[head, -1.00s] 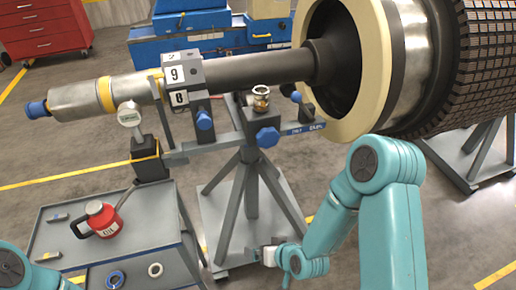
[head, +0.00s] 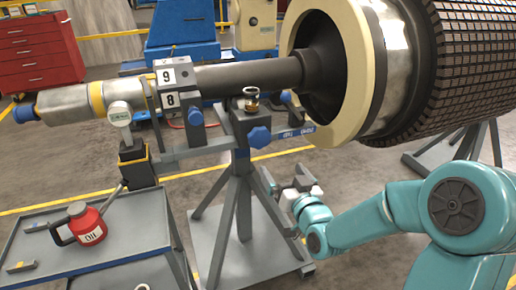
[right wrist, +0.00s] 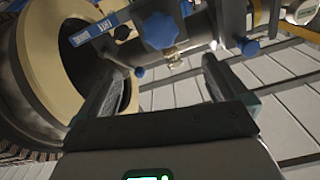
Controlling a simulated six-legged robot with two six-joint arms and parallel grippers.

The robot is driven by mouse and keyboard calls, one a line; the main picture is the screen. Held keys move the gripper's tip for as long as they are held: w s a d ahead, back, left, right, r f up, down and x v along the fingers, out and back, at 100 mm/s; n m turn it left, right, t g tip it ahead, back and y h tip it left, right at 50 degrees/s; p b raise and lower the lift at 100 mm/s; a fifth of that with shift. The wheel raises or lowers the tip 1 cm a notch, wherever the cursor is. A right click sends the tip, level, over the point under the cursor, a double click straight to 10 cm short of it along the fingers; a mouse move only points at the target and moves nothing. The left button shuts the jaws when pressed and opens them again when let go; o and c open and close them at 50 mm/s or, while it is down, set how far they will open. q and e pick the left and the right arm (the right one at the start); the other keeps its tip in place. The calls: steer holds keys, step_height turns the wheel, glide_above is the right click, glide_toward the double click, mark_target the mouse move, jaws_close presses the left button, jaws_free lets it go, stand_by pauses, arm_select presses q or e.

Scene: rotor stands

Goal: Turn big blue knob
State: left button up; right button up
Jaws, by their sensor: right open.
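The big blue knob (head: 259,137) is a lobed star knob on the front of the rotor stand's head, below a small glass cup. In the right wrist view the big blue knob (right wrist: 160,30) shows beyond and between the fingertips. My right gripper (head: 285,178) is open and empty, below and a little right of the knob, apart from it. Its two fingers also show spread in the right wrist view (right wrist: 164,68). My left gripper is not in view.
A smaller blue knob (head: 195,117) sits below the number plates. The shaft (head: 245,75) and large rotor (head: 470,60) stretch above. The stand's legs (head: 243,205) spread below. A cart (head: 120,245) carries a red oil can (head: 80,224).

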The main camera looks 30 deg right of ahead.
mark_target(261, 140)
steer(key=p+x, duration=0.2)
steer(key=x, duration=1.4)
steer(key=shift+s, duration=0.1)
steer(key=c, duration=1)
